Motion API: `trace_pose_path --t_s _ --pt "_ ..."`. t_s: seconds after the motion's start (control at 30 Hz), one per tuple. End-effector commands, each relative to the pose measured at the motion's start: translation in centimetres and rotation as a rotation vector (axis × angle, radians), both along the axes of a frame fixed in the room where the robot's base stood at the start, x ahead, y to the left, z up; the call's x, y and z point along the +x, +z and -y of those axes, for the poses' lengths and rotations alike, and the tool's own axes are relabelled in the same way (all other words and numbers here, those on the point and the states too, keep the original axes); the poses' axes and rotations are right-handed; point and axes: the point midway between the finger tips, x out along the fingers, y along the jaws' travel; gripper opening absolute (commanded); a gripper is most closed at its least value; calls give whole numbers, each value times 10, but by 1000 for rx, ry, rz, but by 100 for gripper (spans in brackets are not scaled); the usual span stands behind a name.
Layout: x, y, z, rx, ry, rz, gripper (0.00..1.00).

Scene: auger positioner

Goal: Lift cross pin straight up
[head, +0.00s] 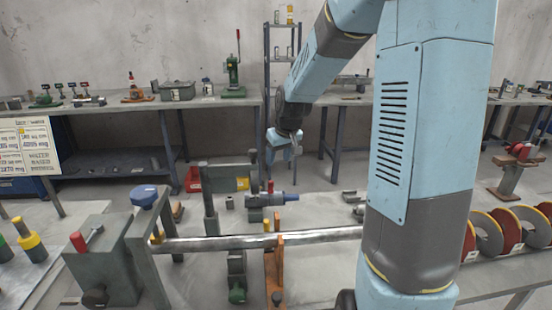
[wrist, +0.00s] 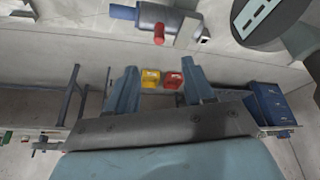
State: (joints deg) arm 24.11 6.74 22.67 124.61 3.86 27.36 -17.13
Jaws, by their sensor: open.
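A short red pin (head: 270,187) stands upright on a grey cylindrical body with a blue end (head: 274,199) in the head view; I take it for the cross pin. In the wrist view the red pin (wrist: 159,34) sticks out of the grey body (wrist: 165,20) near the top edge, beyond my fingertips. My gripper (head: 283,157) is above and behind this body in the head view. In the wrist view my gripper (wrist: 160,75) has its fingers spread, with nothing held between them. The pin is apart from both fingers.
A long metal shaft (head: 230,242) runs across the front bench, with an orange bracket (head: 275,265) at it. A grey block with a red handle (head: 95,255) stands left. A tool-laden workbench (head: 130,105) lines the wall.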

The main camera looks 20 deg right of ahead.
Motion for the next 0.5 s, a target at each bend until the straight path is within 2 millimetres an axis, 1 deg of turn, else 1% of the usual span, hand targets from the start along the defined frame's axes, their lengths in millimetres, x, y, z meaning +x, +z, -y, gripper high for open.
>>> trace_pose_path --t_s 0.03,0.1,0.33,0.5 --pt "6 -6 1 8 2 -2 52" --pt "10 -10 2 13 4 -1 52" --pt "18 -23 1 17 8 -1 52" --pt "26 -45 -1 18 10 -3 52"
